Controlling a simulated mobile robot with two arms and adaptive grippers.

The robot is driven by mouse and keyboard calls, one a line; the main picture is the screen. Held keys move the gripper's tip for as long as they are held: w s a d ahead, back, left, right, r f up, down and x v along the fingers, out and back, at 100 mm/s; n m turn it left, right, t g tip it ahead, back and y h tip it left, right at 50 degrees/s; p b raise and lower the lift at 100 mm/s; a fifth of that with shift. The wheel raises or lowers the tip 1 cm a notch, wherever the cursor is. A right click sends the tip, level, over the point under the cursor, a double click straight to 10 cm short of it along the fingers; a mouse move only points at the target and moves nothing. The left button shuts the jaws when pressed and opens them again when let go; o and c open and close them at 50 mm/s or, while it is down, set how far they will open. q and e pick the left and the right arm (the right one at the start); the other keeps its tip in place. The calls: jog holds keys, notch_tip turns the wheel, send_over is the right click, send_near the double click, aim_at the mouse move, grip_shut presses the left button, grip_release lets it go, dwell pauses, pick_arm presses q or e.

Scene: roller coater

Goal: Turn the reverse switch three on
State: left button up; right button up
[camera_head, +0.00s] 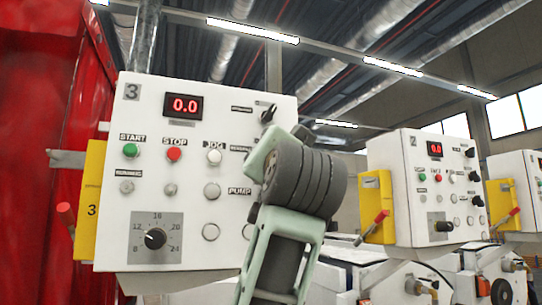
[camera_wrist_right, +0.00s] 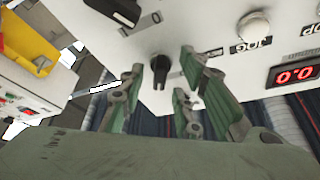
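The white control panel marked 3 (camera_head: 215,105) fills the left half of the head view. A black rotary knob (camera_head: 267,113) is at its upper right; in the right wrist view this knob (camera_wrist_right: 160,70) points down in the picture. A second black knob (camera_wrist_right: 124,11) is at the top edge of the wrist view; my arm hides it in the head view. The labels are too small to tell which is the reverse switch. My right gripper (camera_wrist_right: 160,72) is open and empty, its green fingers on either side of the first knob in the picture. Contact is not clear. My left gripper is not in view.
Panel 3 also has a red 0.0 display (camera_head: 182,106), start and stop buttons, and a lower dial (camera_head: 155,238). A similar panel 2 (camera_head: 410,160) stands to the right. A red curtain-like surface (camera_head: 35,130) is at left.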

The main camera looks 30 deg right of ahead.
jog(key=shift+s, duration=0.1)
jog(key=v, duration=1.2)
